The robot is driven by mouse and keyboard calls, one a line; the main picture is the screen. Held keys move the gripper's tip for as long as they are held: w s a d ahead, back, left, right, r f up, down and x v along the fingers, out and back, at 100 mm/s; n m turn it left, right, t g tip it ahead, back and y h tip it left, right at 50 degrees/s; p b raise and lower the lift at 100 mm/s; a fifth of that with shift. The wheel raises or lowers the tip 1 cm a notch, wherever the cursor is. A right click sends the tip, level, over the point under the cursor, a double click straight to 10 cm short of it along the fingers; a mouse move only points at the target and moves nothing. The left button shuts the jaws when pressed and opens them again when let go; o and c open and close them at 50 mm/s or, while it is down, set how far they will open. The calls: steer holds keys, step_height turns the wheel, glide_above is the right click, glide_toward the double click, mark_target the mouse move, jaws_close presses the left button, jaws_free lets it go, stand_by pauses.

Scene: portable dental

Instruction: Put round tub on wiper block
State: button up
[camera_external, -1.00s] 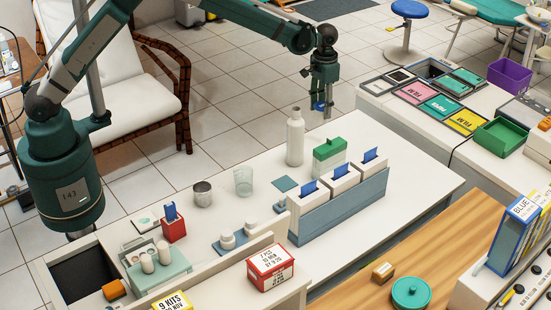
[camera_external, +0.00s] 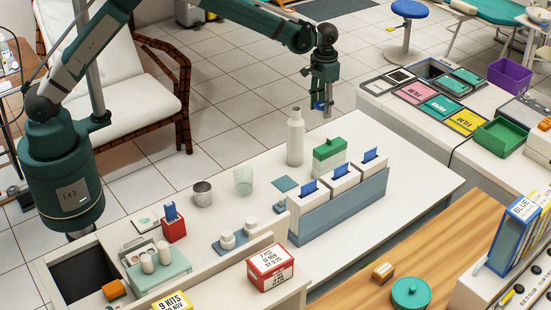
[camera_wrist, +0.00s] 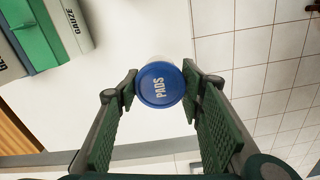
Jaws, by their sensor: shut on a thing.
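The round tub (camera_wrist: 158,84) has a blue lid lettered PADS and sits between the two finger pads of my gripper (camera_wrist: 160,92) in the wrist view. My gripper (camera_external: 321,106) is shut on it, and the tub (camera_external: 319,105) shows as a small blue patch in the external view. Gripper and tub hang in the air near the far edge of the white counter, behind the white bottle. I cannot tell for certain which thing is the wiper block; a flat teal square (camera_external: 287,184) and a small blue-grey piece (camera_external: 280,207) lie mid-counter.
A white bottle (camera_external: 295,140), a green-lidded gauze box (camera_external: 329,157) and a blue-grey rack (camera_external: 335,217) of white boxes stand on the counter (camera_external: 405,170). A clear glass (camera_external: 243,182) and metal cup (camera_external: 203,194) stand left. The counter's right end is bare.

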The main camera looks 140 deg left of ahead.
mark_target(323, 104)
steer(key=shift+r, duration=0.15)
step_height(323, 104, up, 14)
steer(key=r, duration=0.1)
steer(key=w+d+m, duration=0.3)
steer(key=w+d, duration=1.9)
steer(key=d, duration=0.1)
steer(key=w+d+m+p, duration=0.15)
steer(key=w+d, duration=0.25)
steer(key=d, duration=1.1)
steer(key=w+d+m, duration=0.2)
steer(key=w+d, duration=0.2)
steer(key=d, duration=1.1)
steer(key=w+d+m, duration=0.2)
steer(key=w+d, duration=0.2)
steer(key=d, duration=1.1)
step_height(323, 104, down, 12)
step_height(323, 104, down, 6)
